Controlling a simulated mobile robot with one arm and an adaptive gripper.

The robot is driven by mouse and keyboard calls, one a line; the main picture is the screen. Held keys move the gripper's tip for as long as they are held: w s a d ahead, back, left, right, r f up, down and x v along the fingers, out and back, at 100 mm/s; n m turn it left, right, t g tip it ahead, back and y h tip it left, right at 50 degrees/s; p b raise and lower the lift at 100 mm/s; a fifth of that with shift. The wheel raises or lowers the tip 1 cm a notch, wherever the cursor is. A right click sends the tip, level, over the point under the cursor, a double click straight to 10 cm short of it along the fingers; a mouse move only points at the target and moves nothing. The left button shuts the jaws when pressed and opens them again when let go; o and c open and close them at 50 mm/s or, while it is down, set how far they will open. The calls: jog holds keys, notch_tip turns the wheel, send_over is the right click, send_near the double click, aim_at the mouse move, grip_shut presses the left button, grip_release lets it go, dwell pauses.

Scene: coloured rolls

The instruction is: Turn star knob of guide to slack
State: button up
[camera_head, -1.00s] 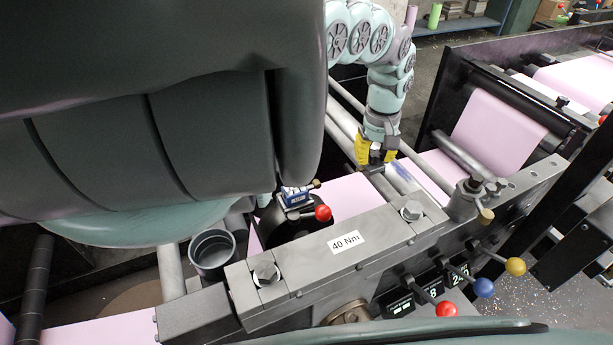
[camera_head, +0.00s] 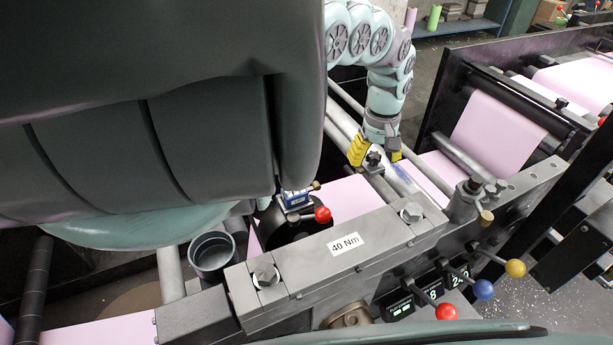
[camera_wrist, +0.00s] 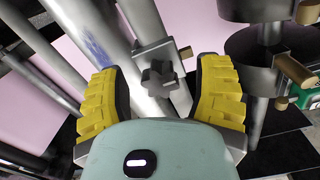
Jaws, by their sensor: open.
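The star knob (camera_wrist: 160,77) is dark grey and sits on the guide (camera_wrist: 157,52), a metal block on a bar. In the wrist view it lies between and just beyond the two yellow fingers of my gripper (camera_wrist: 162,95), which are spread wide with nothing between them but the view of the knob. In the head view my gripper (camera_head: 378,155) points down over the bars, and the star knob (camera_head: 374,157) shows between its fingers. I cannot tell how near the fingertips are in height to the knob.
Pink web (camera_head: 345,205) runs under the bars. A steel side frame labelled 40 Nm (camera_head: 345,243) stands in front, with red (camera_head: 446,311), blue (camera_head: 484,288) and yellow (camera_head: 516,267) ball levers.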

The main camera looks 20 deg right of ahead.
aim_at(373, 154)
jog(key=shift+r, duration=0.1)
notch_tip(373, 154, up, 12)
dwell(0.5)
jog(key=shift+w+a, duration=0.1)
dwell(0.4)
